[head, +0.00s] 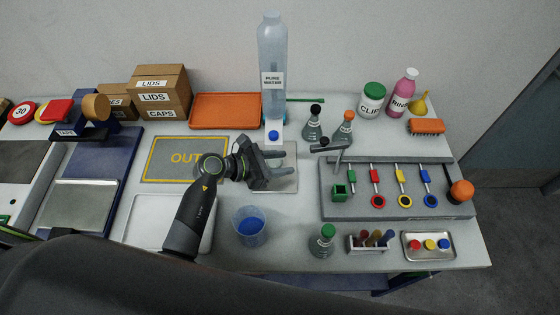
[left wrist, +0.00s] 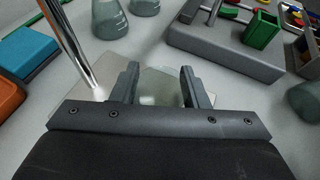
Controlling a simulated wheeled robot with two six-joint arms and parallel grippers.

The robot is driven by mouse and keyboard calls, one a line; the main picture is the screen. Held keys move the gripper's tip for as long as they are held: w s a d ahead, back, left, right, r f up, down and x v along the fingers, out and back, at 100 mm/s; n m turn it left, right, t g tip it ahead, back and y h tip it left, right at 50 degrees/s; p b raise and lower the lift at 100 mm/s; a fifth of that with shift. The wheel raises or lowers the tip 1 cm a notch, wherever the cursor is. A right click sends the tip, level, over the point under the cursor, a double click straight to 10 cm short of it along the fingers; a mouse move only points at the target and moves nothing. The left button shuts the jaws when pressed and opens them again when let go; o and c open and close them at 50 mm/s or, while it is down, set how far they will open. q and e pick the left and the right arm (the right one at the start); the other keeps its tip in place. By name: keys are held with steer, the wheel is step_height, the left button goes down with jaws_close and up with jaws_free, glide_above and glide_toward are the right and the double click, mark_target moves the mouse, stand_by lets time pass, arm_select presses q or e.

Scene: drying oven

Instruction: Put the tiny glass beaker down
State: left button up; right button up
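My left gripper (head: 283,164) reaches in over a light grey plate (head: 286,184) in front of the water bottle. In the left wrist view its two fingers (left wrist: 157,86) stand apart, with the tiny glass beaker (left wrist: 158,90), clear and pale, between them. The glass seems to touch both fingers, so the gripper looks shut on it. The beaker's lower part is hidden by the gripper body, and I cannot tell whether it touches the plate. In the head view the beaker barely shows. My right gripper is not in view.
The water bottle (head: 272,55) stands behind the gripper. Flasks (head: 312,125) stand to the back right, and a grey tool rack (head: 400,208) lies right. An orange tray (head: 225,110) and yellow-framed OUT mat (head: 165,160) lie left.

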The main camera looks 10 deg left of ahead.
arm_select(q)
steer(key=o, duration=0.3)
steer(key=shift+r, duration=0.25)
steer(key=b+v, duration=0.1)
steer(key=v, duration=0.4)
steer(key=b+v, duration=0.1)
steer(key=v, duration=0.4)
steer(key=shift+a+f, duration=0.1)
steer(key=shift+f, duration=0.1)
steer(key=shift+v, duration=0.95)
steer(key=shift+r, duration=0.15)
